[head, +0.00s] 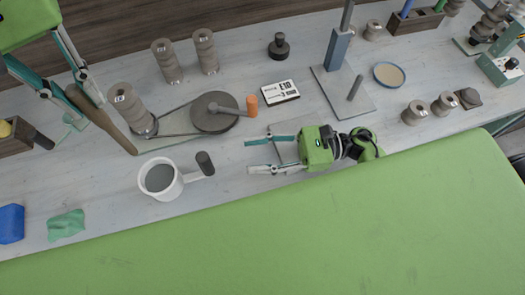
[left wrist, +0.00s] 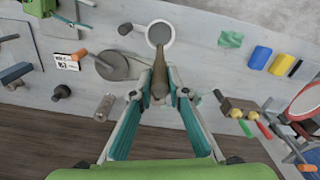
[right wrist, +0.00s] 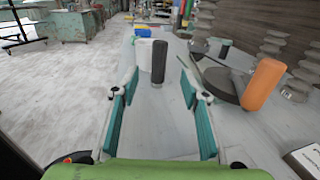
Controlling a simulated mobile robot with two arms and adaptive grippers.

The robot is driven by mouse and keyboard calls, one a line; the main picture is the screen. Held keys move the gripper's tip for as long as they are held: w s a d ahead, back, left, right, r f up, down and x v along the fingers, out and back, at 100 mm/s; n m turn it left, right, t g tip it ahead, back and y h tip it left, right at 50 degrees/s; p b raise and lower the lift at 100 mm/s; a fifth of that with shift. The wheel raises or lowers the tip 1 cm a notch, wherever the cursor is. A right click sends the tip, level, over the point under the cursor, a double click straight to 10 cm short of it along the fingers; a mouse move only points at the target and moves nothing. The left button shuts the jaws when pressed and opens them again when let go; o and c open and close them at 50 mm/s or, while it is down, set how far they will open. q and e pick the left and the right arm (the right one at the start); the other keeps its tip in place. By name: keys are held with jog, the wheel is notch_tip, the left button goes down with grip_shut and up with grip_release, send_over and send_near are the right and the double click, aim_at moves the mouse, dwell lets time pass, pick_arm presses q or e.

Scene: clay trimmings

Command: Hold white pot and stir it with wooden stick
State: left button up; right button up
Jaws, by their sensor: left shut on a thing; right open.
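The white pot (head: 143,184), with grey contents and a dark grey handle grip (head: 205,163), stands upright on the bench. My left gripper (head: 82,98) is shut on the wooden stick (head: 112,129), whose free end points down toward the pot from its upper left. In the left wrist view the stick (left wrist: 157,88) reaches up to the near edge of the pot (left wrist: 150,35) in the picture; I cannot tell whether they touch. My right gripper (head: 258,155) is open and empty, right of the pot's handle. In the right wrist view the handle grip (right wrist: 158,62) stands ahead between the fingers.
A round grey wheel (head: 208,120) with an orange knob (head: 252,106) sits behind the pot. A green cloth (head: 66,225) and a blue block (head: 11,223) lie to the left. A labelled card (head: 280,92) and a metal stand (head: 337,85) are behind my right gripper.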

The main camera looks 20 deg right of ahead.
jog(key=a, duration=0.3)
jog(key=w+a, duration=0.1)
jog(key=a, duration=0.3)
jog(key=w+a, duration=0.1)
jog(key=a, duration=0.2)
jog(key=shift+a, duration=0.35)
jog(key=shift+s, duration=0.1)
grip_shut()
